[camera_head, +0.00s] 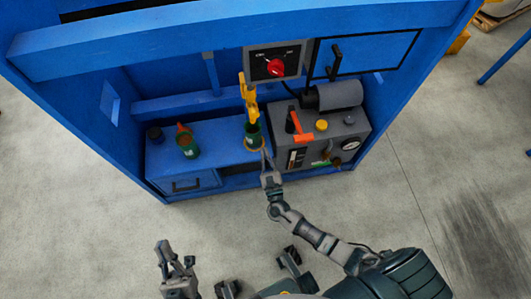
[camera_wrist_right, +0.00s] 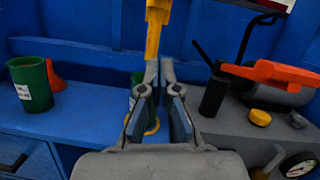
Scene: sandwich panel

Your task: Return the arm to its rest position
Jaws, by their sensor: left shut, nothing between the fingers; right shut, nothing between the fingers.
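My right arm reaches out to the blue workbench. Its gripper (camera_head: 265,162) is shut and empty at the bench's front edge, close to a green cup (camera_head: 253,138) below a yellow hanging piece (camera_head: 249,95). In the right wrist view the shut fingers (camera_wrist_right: 159,75) stand in front of the yellow piece (camera_wrist_right: 155,30), and the green cup is mostly hidden behind them. I cannot tell whether they touch it. My left gripper (camera_head: 172,255) is shut and empty, low over the floor at the lower left, apart from the bench.
A grey machine (camera_head: 340,130) with an orange lever (camera_head: 299,127), yellow cap and gauge stands right of my right gripper. A red knob (camera_head: 276,67) is above. The floor in front is open.

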